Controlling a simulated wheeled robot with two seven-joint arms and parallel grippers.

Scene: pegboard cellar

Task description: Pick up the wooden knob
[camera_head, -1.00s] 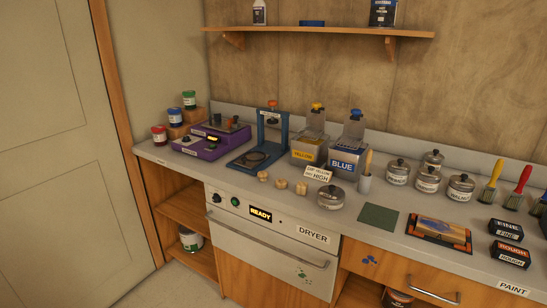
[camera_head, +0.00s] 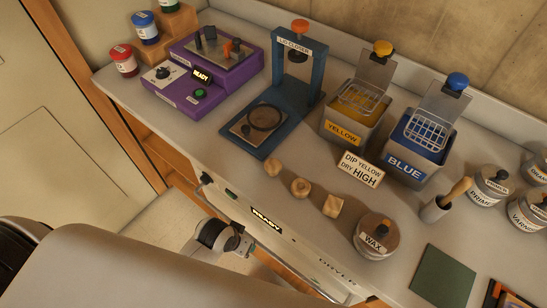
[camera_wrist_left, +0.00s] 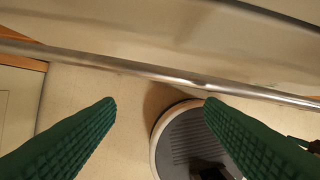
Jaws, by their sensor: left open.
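Three small pale wooden knobs lie in a slanting row on the counter in the head view: a left knob (camera_head: 272,168), a middle knob (camera_head: 300,187) and a right knob (camera_head: 333,206). They stand apart from one another near the front edge. My left gripper (camera_wrist_left: 161,101) is open, its two green fingers apart with nothing between them in the left wrist view. It is low in front of the dryer, away from the knobs, and no knob shows in that view. In the head view its fingers are hidden. My right gripper is out of view.
A WAX tin (camera_head: 376,238) stands right of the knobs, and a sign (camera_head: 361,169) stands behind them. A blue press (camera_head: 291,92), a yellow tank (camera_head: 352,117) and a blue tank (camera_head: 420,148) stand farther back. The dryer's handle bar (camera_wrist_left: 160,74) crosses the wrist view.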

